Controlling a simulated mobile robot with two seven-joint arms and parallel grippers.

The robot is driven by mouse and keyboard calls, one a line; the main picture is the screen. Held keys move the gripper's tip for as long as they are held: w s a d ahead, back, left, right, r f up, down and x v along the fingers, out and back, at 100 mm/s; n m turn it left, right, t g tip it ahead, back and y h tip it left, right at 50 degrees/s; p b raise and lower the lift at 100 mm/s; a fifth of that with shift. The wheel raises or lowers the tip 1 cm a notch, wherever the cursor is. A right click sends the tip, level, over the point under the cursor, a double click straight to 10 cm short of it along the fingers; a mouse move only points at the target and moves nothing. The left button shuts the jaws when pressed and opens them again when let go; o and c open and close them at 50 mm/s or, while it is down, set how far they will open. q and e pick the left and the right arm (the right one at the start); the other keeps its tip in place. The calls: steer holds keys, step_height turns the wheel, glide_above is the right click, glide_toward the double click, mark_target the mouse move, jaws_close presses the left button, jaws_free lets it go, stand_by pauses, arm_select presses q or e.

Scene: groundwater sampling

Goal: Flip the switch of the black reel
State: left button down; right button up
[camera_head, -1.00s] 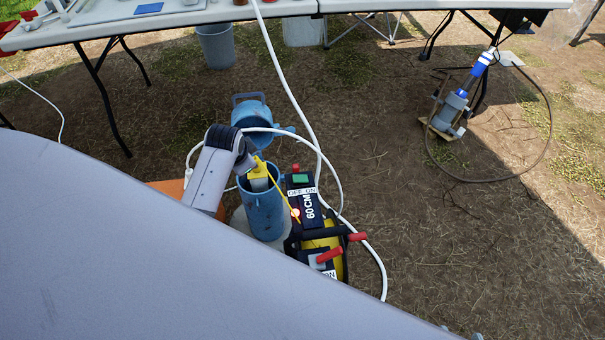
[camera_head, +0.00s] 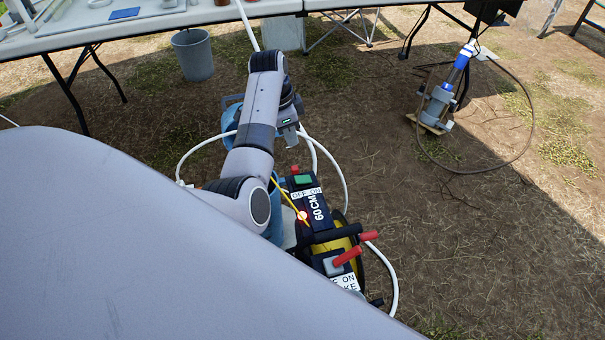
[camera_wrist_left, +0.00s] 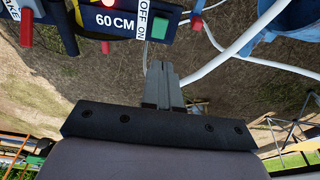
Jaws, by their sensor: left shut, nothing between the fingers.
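The black reel (camera_head: 319,210) stands on the ground, with a "60CM" label, a yellow drum and red-ended handles. Its green switch (camera_head: 303,179) sits beside an "OFF ON" label at the far end of the panel, and a small light on the panel glows. My left gripper (camera_head: 290,140) is just beyond and left of that end. In the left wrist view, the shut, empty fingers (camera_wrist_left: 161,82) point toward the panel, with the green switch (camera_wrist_left: 160,27) ahead of their tips and apart in the picture. My right gripper is not in view.
White hose loops around the reel. A blue container (camera_head: 229,116) is mostly hidden behind my left arm. A grey bucket (camera_head: 193,54) stands under the white table (camera_head: 190,20). A pump-like device (camera_head: 436,105) with a looped cable is at right. Ground right of the reel is clear.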

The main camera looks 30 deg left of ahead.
arm_select(q)
steer(key=shift+w+d+r, duration=0.1)
steer(key=shift+d, duration=0.1)
steer(key=b, duration=0.3)
glide_above(301, 179)
steer(key=s+a+x, duration=0.1)
steer(key=x, duration=0.5)
steer(key=f+b, duration=0.1)
steer(key=f, duration=0.1)
steer(key=f+b, duration=0.1)
steer(key=f, duration=0.4)
steer(key=shift+s+b, duration=0.3)
steer(key=shift+b, duration=0.1)
steer(key=shift+s+a+f, duration=0.1)
steer(key=shift+f, duration=0.35)
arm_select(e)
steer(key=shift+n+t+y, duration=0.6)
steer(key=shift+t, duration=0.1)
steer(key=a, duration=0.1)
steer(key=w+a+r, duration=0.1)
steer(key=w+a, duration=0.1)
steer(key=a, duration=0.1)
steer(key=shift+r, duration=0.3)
